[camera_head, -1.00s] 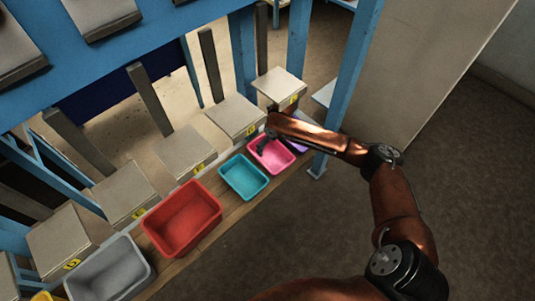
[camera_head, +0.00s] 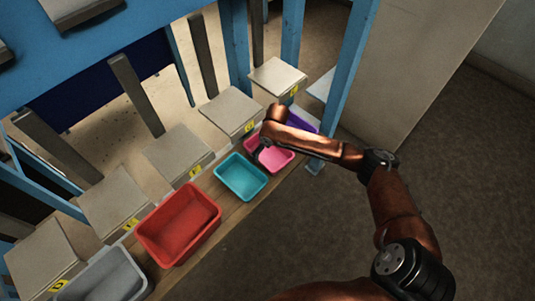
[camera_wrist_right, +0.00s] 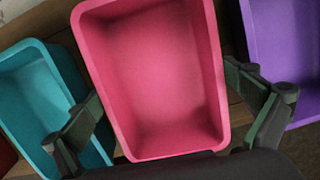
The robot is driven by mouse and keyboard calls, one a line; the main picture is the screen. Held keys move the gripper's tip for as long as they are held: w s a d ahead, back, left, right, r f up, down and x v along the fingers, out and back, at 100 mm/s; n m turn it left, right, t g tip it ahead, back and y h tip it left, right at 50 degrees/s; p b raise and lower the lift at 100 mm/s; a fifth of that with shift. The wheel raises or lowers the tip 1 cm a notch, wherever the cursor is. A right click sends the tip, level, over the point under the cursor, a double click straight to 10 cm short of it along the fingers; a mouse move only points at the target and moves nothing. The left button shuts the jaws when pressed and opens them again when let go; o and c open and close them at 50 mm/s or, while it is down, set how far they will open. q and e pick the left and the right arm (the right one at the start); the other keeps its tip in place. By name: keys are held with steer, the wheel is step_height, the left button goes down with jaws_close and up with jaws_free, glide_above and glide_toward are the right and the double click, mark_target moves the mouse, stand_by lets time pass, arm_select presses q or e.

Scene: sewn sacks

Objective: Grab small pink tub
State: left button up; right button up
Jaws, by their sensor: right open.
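The small pink tub (camera_head: 274,157) stands on the wooden ledge, between a teal tub and a purple tub. It is empty and upright, and my right arm partly covers it in the head view. In the right wrist view the pink tub (camera_wrist_right: 155,75) fills the middle. My right gripper (camera_wrist_right: 168,95) is open, one finger to the left of the tub and one to the right, near its near end. I cannot tell whether the fingers touch its walls. In the head view the right gripper (camera_head: 260,148) is at the tub's left side. My left gripper is not in view.
The teal tub (camera_head: 241,176) is close on the left and the purple tub (camera_head: 301,123) close on the right. A red tub (camera_head: 180,224) and a grey tub (camera_head: 112,277) stand further left. Blue posts (camera_head: 352,75) and several pale boxes line the back. Floor at right is clear.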

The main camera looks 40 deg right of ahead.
steer(key=shift+c, duration=0.7)
steer(key=c, duration=0.9)
